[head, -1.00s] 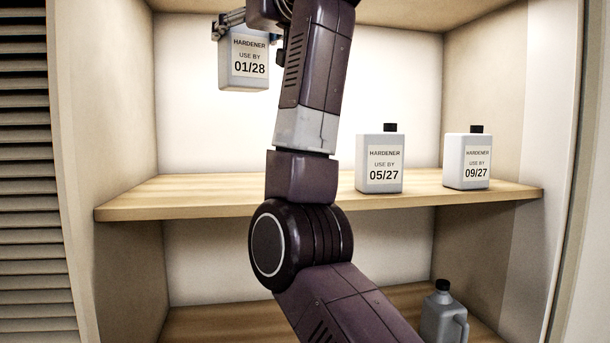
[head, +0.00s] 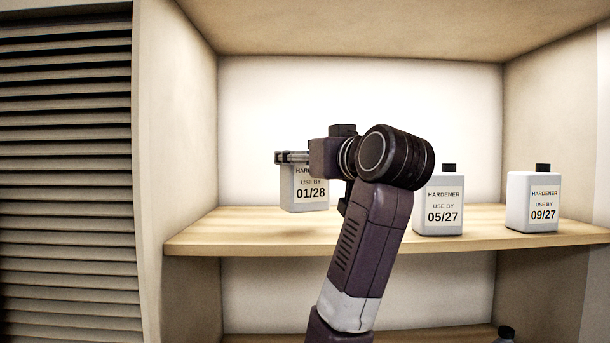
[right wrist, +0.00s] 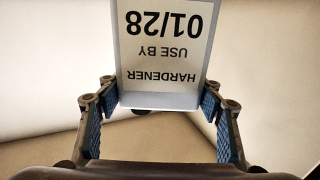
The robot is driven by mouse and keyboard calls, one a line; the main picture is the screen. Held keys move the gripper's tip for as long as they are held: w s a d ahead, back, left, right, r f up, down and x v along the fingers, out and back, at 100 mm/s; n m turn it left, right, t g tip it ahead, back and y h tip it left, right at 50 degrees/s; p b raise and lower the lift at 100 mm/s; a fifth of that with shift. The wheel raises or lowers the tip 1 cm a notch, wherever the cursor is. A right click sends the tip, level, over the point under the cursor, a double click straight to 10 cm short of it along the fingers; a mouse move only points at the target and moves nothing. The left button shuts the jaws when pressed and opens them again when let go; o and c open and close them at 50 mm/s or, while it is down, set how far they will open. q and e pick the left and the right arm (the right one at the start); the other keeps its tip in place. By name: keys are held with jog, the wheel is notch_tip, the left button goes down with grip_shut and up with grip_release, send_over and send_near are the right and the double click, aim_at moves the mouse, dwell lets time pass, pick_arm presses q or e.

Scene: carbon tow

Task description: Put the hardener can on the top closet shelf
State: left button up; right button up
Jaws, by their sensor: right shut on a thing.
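The hardener can marked 01/28 (head: 311,194) is a pale grey can with a white label, upright in the head view. My right gripper (head: 292,158) is shut on it near its top. In the right wrist view the can (right wrist: 163,45) hangs between the blue finger pads of the gripper (right wrist: 160,103), its label upside down. Its base overlaps the back part of the top closet shelf (head: 240,230) in the head view. I cannot tell whether it touches the shelf. My left gripper is out of view.
Hardener cans marked 05/27 (head: 440,204) and 09/27 (head: 533,203), with black caps, stand on the shelf's right side. The shelf's left part is bare. A closet wall (head: 178,130) bounds it on the left. Another dark-capped container (head: 506,333) shows below.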

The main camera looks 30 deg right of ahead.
aim_at(311, 181)
jog(key=shift+f, duration=0.4)
notch_tip(311, 181, down, 3)
jog(key=shift+r+p, duration=0.2)
jog(key=shift+p, duration=0.3)
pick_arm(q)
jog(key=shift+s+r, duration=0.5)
pick_arm(e)
jog(key=shift+f, duration=0.4)
jog(key=o, duration=1.6)
jog(key=shift+f, duration=0.15)
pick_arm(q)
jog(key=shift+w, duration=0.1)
